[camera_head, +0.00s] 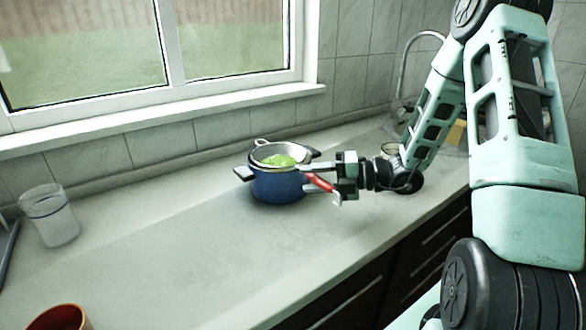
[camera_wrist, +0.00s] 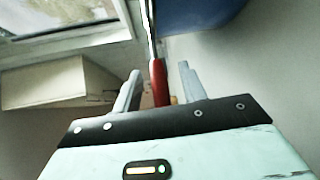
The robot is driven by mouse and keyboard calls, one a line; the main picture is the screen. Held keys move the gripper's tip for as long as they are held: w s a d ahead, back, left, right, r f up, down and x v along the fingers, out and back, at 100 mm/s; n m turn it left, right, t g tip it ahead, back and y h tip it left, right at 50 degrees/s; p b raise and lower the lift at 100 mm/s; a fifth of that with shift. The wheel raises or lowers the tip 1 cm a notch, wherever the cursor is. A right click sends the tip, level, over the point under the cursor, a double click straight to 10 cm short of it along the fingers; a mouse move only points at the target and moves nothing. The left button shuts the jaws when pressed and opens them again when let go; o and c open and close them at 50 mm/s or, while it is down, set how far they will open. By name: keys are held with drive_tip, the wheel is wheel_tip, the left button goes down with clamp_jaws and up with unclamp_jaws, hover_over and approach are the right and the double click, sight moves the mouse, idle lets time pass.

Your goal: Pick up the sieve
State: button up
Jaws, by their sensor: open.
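The sieve (camera_head: 262,148) rests in the top of a blue enamel pot (camera_head: 278,188) on the counter, with something bright green inside it. Its red handle (camera_head: 321,182) sticks out over the pot's right side, toward my gripper (camera_head: 332,172). My gripper is just right of the pot. In the wrist view, the red handle (camera_wrist: 158,82) lies between the two spread fingers of my gripper (camera_wrist: 159,74), with a gap to the right finger. The blue pot (camera_wrist: 197,12) shows at the top of the wrist view.
A clear glass jar (camera_head: 50,217) stands at the left, and an orange-brown pot (camera_head: 60,318) is at the bottom left edge. The counter (camera_head: 190,255) in front of the blue pot is free. A tiled wall and window lie behind; a tap (camera_head: 405,60) is at the back right.

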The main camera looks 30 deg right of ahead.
clamp_jaws()
drive_tip(key=shift+r, duration=0.15)
